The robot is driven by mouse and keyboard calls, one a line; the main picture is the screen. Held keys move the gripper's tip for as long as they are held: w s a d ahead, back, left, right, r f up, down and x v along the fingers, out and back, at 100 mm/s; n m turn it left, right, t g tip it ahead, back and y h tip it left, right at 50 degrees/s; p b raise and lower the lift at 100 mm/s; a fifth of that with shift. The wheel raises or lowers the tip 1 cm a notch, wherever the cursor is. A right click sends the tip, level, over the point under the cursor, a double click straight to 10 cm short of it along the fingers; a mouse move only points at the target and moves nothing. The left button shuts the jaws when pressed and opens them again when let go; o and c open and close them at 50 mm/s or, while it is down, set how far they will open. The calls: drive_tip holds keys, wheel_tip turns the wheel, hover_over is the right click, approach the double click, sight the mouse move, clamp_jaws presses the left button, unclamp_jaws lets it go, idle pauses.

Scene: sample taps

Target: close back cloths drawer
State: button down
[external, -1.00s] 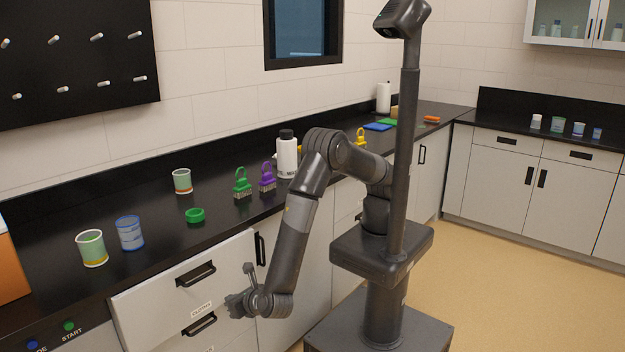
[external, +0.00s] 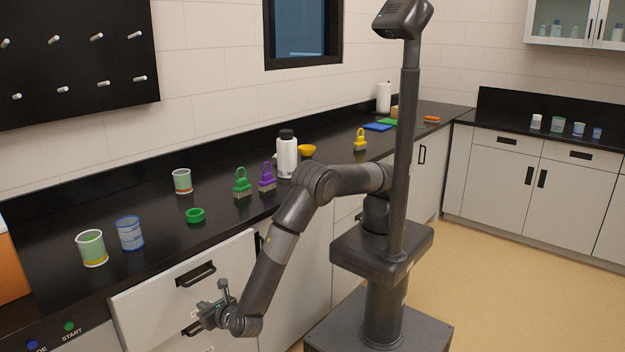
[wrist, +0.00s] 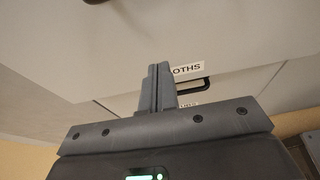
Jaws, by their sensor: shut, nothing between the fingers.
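The cloths drawer (external: 150,304) is the top drawer under the near counter, with a dark bar handle (external: 196,274). Its front appears to stand a little forward of the cabinet beside it; how far it is open is hard to tell. In the wrist view, the drawer front (wrist: 110,40) fills the upper part, with the end of its label (wrist: 186,70) reading "OTHS". My gripper (external: 203,315) is shut and empty, in front of the lower part of the drawer. In the wrist view its fingers (wrist: 158,88) point at the front beside the label. Whether they touch it is unclear.
A lower drawer handle (external: 198,326) is close behind my gripper. The floor (external: 500,290) to the right is clear.

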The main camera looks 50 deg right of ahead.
sight(192, 300)
drive_tip(key=shift+w, duration=1.55)
